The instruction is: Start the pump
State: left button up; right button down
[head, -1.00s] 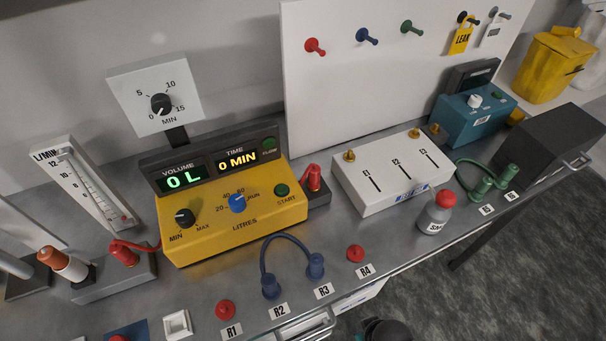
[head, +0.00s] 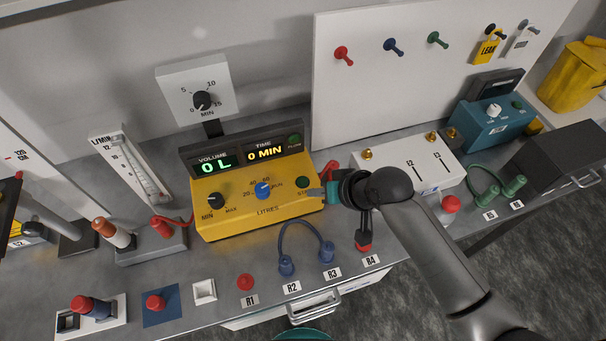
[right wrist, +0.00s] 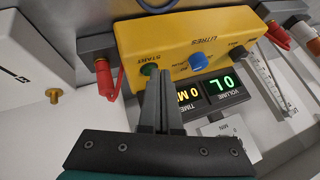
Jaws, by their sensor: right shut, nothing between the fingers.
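The yellow pump unit (head: 235,228) stands on the bench with a green START button (head: 303,183) at the right of its front panel. Its displays read 0 L (head: 217,164) and 0 MIN (head: 264,152). It has a black MIN–MAX knob (head: 216,201) and a blue litres knob (head: 263,190). My right gripper (head: 318,193) is shut and empty, its fingertips just right of START. In the right wrist view, the fingertips (right wrist: 161,74) are close beside the START button (right wrist: 148,70), overlapping its edge; contact cannot be told. My left gripper is not in view.
Red plugs stand beside the pump, including one on the left block (head: 161,227). A blue hose loop (head: 303,225) is in front. A white box (head: 398,160) with brass fittings stands to the right, partly behind my right arm. A dial timer (head: 201,100) rises behind.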

jog(key=w+a+r+y+p, duration=0.1)
jog(key=w+a+r, duration=0.1)
jog(key=w+r, duration=0.4)
jog(key=shift+a+r+y, duration=0.2)
jog(key=shift+r+y, duration=0.1)
jog(key=shift+w+f, duration=0.1)
jog(key=b, duration=0.9)
send_over(306, 184)
notch_tip(306, 184, down, 8)
jog(key=shift+r, duration=0.15)
jog(key=shift+f, duration=0.45)
jog(key=shift+f, duration=0.15)
dwell(1.0)
jog(key=shift+f, duration=0.25)
